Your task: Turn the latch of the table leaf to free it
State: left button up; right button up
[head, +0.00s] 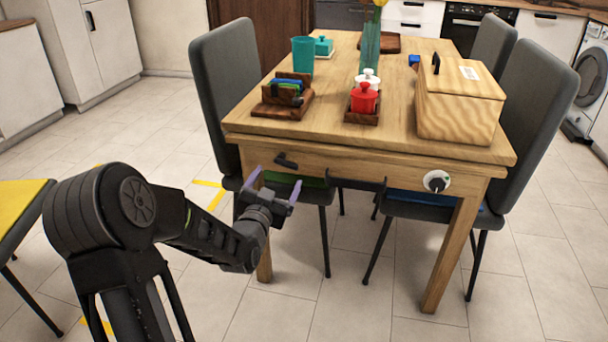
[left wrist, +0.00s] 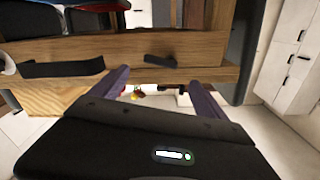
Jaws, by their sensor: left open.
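The wooden table's front apron (head: 340,163) carries a black latch (head: 286,160) near its left end, lying slightly tilted. In the left wrist view, which looks upside down, the latch (left wrist: 160,61) shows beyond and between my fingertips. My left gripper (head: 274,185) is open and empty, with its purple fingers apart, in front of and a little below the latch. I see no contact with it. The fingers also show in the left wrist view (left wrist: 158,80). My right gripper is not in view.
A black bar handle (head: 357,184) and a white dial with a black knob (head: 436,181) sit right of the latch. A wooden box (head: 460,97), red pot (head: 364,98) and teal cup (head: 302,54) stand on the table. Grey chairs (head: 228,85) flank it. Floor in front is clear.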

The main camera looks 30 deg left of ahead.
aim_at(286, 164)
pick_arm(q)
jog(key=shift+f, duration=0.1)
jog(key=shift+w, duration=0.1)
jog(key=b+x, duration=0.1)
jog(key=x, duration=0.6)
jog(key=shift+w+a, duration=0.2)
jog(key=shift+w, duration=0.1)
jog(key=shift+c, duration=0.5)
